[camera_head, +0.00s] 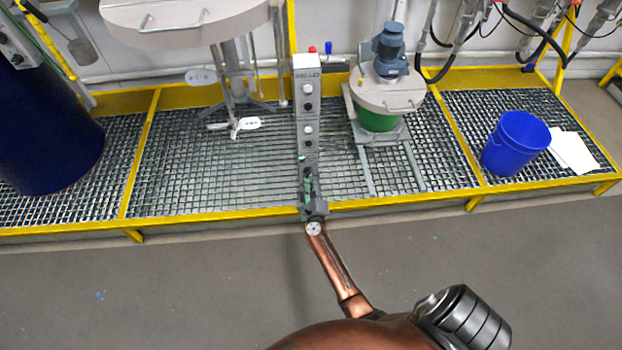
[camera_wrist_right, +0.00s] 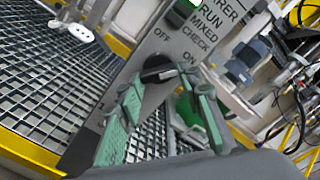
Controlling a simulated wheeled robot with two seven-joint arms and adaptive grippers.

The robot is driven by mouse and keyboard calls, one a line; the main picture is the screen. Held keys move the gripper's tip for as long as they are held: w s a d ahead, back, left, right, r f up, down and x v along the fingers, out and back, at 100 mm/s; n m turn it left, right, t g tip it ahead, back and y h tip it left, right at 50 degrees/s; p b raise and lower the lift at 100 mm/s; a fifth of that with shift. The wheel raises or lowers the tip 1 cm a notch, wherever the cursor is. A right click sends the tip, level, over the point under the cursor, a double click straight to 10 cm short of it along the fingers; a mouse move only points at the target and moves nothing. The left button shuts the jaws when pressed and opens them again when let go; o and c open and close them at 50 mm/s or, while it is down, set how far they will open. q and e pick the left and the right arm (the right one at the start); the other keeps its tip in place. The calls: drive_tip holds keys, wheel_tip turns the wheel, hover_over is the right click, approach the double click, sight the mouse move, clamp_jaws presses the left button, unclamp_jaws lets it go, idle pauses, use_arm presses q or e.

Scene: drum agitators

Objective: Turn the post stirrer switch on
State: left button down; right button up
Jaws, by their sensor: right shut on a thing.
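The grey control post (camera_head: 308,115) stands upright at the front of the grated platform, with a red light on top and several knobs down its face. In the right wrist view its panel (camera_wrist_right: 140,47) carries the words RUN, MIXED, CHECK, OFF and ON. The black stirrer switch (camera_wrist_right: 157,72) sits below these words; which mark it points to is unclear. My right gripper (camera_head: 307,178) is at the lower part of the post. Its green-padded fingers (camera_wrist_right: 164,88) are shut on the switch, one on each side. My left gripper is not in view.
A green drum with a motor-topped lid (camera_head: 390,95) stands right of the post. A blue bucket (camera_head: 513,145) and white papers (camera_head: 573,152) are further right. A dark blue drum (camera_head: 45,135) is at left. The yellow platform edge (camera_head: 220,215) runs along the front; the floor before it is clear.

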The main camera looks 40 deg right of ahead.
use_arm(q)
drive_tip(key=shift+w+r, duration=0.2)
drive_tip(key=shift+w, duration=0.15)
use_arm(e)
drive_tip(key=shift+s+f+m, duration=0.1)
drive_tip(key=shift+f+m, duration=0.05)
drive_tip(key=shift+m, duration=0.25)
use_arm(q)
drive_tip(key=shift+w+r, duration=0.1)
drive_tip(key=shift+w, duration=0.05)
use_arm(e)
drive_tip(key=o, duration=0.7)
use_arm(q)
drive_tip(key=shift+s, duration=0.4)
use_arm(e)
drive_tip(key=o, duration=0.5)
drive_tip(key=shift+c, duration=0.2)
